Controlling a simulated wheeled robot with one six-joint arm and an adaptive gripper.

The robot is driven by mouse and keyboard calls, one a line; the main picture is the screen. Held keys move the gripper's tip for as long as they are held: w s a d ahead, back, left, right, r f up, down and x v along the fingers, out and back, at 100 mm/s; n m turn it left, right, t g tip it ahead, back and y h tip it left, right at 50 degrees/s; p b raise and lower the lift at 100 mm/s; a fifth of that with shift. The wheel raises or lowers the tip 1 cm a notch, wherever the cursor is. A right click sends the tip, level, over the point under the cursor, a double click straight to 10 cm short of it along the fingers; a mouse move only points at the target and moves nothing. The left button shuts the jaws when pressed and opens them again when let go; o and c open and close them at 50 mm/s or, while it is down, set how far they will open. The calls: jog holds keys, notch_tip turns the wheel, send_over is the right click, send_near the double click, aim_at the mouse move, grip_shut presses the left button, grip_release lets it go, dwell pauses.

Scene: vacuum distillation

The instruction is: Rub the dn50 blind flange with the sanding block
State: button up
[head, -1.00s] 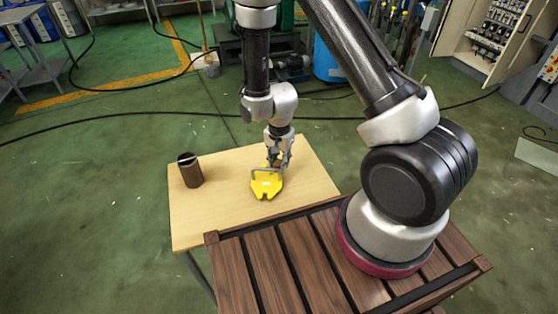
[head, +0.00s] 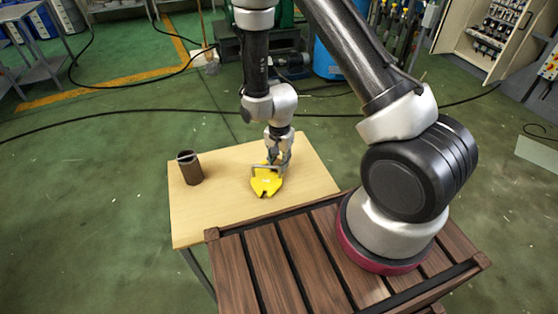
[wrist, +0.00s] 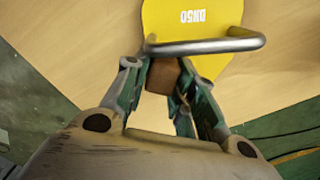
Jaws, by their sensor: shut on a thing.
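The dn50 blind flange (head: 265,187) is a yellow plate lying on the wooden table, with a grey metal handle across it. In the wrist view the yellow plate (wrist: 190,30) shows white "DN50" lettering, upside down. My gripper (head: 279,163) points down at the flange's far side, by the handle. In the wrist view my gripper (wrist: 160,72) is shut on a small brown block, the sanding block (wrist: 162,77). The block is close to the flange's edge, below the handle; whether it touches the flange I cannot tell. In the head view the block is hidden by the fingers.
A dark brown cylindrical cup (head: 190,170) stands at the table's left, with a light strip across its top. The light wooden table (head: 225,215) is otherwise clear. A dark slatted wooden surface (head: 270,262) lies in front, under my arm's base.

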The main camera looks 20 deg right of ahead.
jog(key=shift+f, duration=0.35)
jog(key=shift+w+a+r, duration=0.1)
jog(key=shift+w+a, duration=0.25)
jog(key=shift+a, duration=0.55)
jog(key=shift+w+a, duration=0.3)
jog(key=shift+a, duration=0.7)
jog(key=shift+s+d+f, duration=0.1)
jog(key=shift+s+d, duration=0.15)
jog(key=shift+d, duration=0.4)
jog(key=shift+s+d+f, duration=0.1)
jog(key=shift+s+d, duration=0.15)
jog(key=shift+d, duration=0.35)
jog(key=shift+s+d, duration=0.25)
jog(key=shift+d, duration=0.4)
jog(key=shift+r, duration=0.1)
jog(key=shift+w+r, duration=0.1)
jog(key=shift+r, duration=2.85)
